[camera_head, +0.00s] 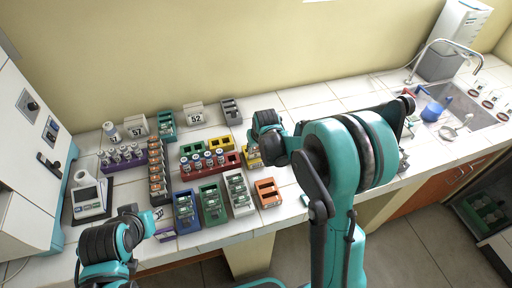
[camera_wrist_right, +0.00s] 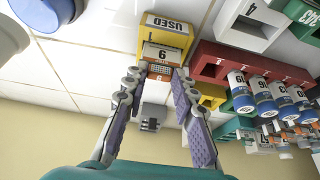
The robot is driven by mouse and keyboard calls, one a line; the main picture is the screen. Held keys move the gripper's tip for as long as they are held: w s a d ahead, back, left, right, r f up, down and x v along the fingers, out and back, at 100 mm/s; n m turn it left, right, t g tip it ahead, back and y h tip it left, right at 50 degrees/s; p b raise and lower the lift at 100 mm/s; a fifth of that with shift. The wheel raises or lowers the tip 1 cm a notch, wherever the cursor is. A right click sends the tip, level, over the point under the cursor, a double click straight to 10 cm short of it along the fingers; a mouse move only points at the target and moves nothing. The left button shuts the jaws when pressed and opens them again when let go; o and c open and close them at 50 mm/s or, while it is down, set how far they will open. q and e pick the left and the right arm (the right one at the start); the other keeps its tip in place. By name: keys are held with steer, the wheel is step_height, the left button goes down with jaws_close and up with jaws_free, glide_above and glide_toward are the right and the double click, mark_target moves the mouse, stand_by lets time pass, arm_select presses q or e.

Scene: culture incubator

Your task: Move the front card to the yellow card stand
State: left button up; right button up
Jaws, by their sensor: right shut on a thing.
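The yellow card stand (camera_wrist_right: 178,37), marked "USED", is at the top middle of the right wrist view; part of it shows in the head view (camera_head: 253,158) below my right wrist. A card marked "6" (camera_wrist_right: 160,54), with an orange band below the number, lies over the stand's face. My right gripper (camera_wrist_right: 160,76) is shut on this card's near end, one finger on each side. Whether the card is fully seated in the stand I cannot tell. In the head view my left gripper (camera_head: 147,224) is low at the left, near a purple piece; its fingers are unclear.
A red rack (camera_wrist_right: 212,58) with several blue-and-white vials stands beside the yellow stand. Green (camera_head: 212,216), blue (camera_head: 186,228) and orange (camera_head: 268,199) holders stand along the front. The counter toward the sink is mostly clear.

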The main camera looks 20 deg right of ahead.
steer(key=o, duration=1)
steer(key=v, duration=1.2)
steer(key=s+f+t+b, duration=0.2)
steer(key=s+b, duration=0.3)
steer(key=s, duration=1.4)
steer(key=shift+s+f+t+b, duration=0.3)
steer(key=shift+s+f, duration=0.05)
steer(key=shift+f, duration=0.3)
